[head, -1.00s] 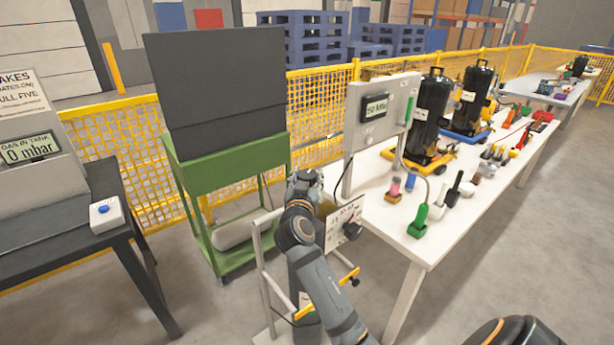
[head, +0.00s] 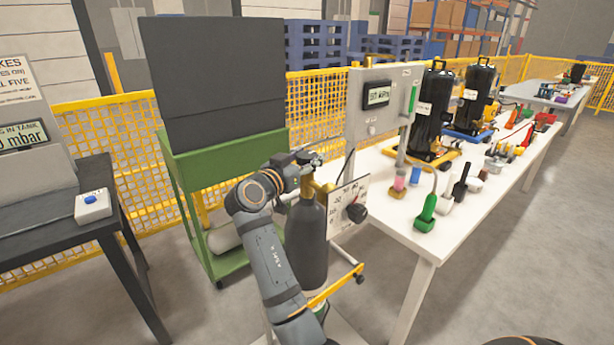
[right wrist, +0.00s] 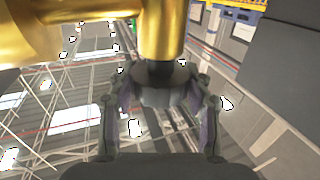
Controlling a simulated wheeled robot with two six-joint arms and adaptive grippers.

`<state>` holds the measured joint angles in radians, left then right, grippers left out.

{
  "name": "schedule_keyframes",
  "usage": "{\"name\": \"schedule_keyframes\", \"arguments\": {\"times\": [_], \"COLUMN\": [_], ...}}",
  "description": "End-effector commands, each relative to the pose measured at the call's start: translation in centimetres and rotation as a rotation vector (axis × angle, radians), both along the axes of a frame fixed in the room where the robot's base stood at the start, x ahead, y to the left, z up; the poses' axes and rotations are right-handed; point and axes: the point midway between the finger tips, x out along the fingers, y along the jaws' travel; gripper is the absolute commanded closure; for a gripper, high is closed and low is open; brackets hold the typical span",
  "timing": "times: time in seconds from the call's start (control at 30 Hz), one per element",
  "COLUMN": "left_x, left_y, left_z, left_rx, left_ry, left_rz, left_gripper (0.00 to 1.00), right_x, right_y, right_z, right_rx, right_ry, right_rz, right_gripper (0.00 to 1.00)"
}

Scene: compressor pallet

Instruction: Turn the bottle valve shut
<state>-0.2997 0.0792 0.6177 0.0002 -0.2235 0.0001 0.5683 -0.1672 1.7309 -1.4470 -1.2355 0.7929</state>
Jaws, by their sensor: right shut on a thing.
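A dark gas bottle (head: 308,240) stands upright on a small trolley, with a brass valve (head: 320,187) at its top. The right wrist view shows the brass valve body (right wrist: 160,35) large and close, with a dark round valve knob (right wrist: 165,82) projecting from it. My right gripper (head: 312,160) is at the top of the bottle. In the wrist view its fingers (right wrist: 162,110) stand on both sides of the knob and are shut on it. My right arm hides part of the bottle's left side. My left gripper is not in view.
A white table (head: 440,235) with a gauge board (head: 362,105), tools and black compressors lies to the right. A green cart (head: 215,160) stands behind left, and a dark table (head: 70,225) at the left.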

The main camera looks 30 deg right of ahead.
Motion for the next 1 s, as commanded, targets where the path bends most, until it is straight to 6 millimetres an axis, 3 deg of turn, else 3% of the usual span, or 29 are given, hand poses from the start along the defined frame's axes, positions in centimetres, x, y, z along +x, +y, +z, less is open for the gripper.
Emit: {"name": "schedule_keyframes", "arguments": {"times": [0.03, 0.1, 0.4, 0.7, 1.0], "left_x": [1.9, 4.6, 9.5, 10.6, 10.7], "left_y": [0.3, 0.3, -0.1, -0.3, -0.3], "left_z": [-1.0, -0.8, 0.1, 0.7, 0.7], "left_rx": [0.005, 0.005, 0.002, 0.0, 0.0], "left_ry": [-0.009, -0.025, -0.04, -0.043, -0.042], "left_rz": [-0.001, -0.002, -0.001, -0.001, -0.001], "left_gripper": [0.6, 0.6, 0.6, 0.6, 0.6], "right_x": [0.1, 0.2, 0.1, 0.0, 0.0], "right_y": [0.1, 0.1, 0.0, 0.0, 0.0], "right_z": [-0.9, -0.8, -0.3, 0.0, -0.1], "right_rx": [0.002, 0.002, -0.001, 0.0, 0.002], "right_ry": [0.001, 0.002, 0.002, 0.001, 0.003], "right_rz": [-0.044, -0.11, -0.392, -0.608, -0.715], "right_gripper": [0.82, 0.82, 0.82, 0.82, 0.82]}}
